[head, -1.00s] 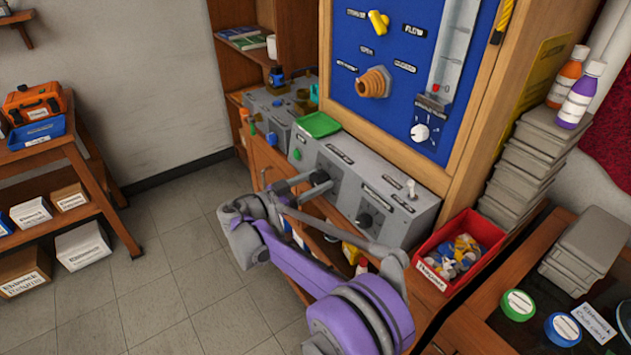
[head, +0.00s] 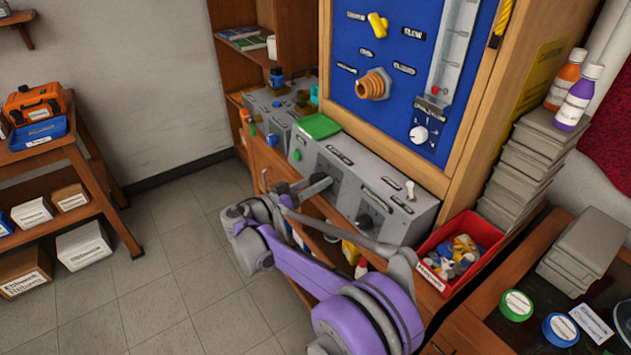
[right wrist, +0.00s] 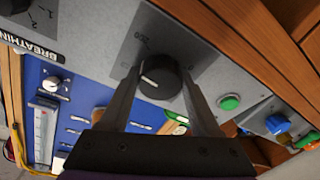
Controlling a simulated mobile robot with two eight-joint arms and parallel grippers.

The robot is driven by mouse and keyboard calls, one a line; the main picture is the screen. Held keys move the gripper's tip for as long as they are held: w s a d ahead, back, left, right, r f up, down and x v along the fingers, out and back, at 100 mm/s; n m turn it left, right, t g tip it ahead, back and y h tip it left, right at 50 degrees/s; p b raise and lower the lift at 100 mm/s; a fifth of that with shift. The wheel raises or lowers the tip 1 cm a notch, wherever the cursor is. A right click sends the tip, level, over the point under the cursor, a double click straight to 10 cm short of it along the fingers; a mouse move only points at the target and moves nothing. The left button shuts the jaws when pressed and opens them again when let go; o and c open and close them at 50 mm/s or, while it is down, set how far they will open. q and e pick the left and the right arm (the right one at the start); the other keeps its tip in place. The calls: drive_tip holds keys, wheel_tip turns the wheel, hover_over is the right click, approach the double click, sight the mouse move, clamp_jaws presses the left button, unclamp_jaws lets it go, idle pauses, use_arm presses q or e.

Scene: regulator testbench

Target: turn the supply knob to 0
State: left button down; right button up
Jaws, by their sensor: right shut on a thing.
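The black supply knob (right wrist: 160,78) is on the front of a grey box (head: 408,228), with a white pointer mark on its face. My right gripper (right wrist: 160,92) is shut on the knob, one finger on each side. In the head view the right gripper (head: 316,187) is at the left part of the box front, and its fingers mostly hide the knob. My left gripper is not in view.
A second black knob (head: 366,221) is to the right on the same box. A green button (right wrist: 229,102) is beside the held knob. A red bin (head: 463,228) of small parts stands right of the box. A blue panel (head: 400,75) rises behind.

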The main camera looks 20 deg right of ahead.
drive_tip(key=n+y, duration=0.1)
drive_tip(key=n, duration=0.5)
drive_tip(key=shift+t+p, duration=0.3)
drive_tip(key=shift+p, duration=0.1)
drive_tip(key=n, duration=0.3)
drive_tip(key=n+y, duration=0.1)
drive_tip(key=n, duration=0.2)
drive_tip(key=shift+y+p, duration=0.3)
drive_tip(key=shift+p, duration=0.1)
drive_tip(key=n, duration=0.5)
drive_tip(key=shift+y+p, duration=0.35)
drive_tip(key=shift+y, duration=0.05)
drive_tip(key=n+g, duration=0.1)
drive_tip(key=n, duration=0.4)
drive_tip(key=shift+y, duration=0.3)
drive_tip(key=n+g, duration=0.1)
drive_tip(key=n, duration=0.4)
drive_tip(key=shift+g, duration=0.4)
drive_tip(key=n+g, duration=0.1)
drive_tip(key=n, duration=0.3)
drive_tip(key=shift+n, duration=0.3)
drive_tip(key=n, duration=0.2)
drive_tip(key=n+g+h+b, duration=0.1)
drive_tip(key=n, duration=0.1)
drive_tip(key=shift+n+g, duration=0.3)
drive_tip(key=shift+n, duration=0.1)
drive_tip(key=n+h+b, duration=0.1)
drive_tip(key=n, duration=0.3)
drive_tip(key=shift+g, duration=0.3)
drive_tip(key=shift+n, duration=0.4)
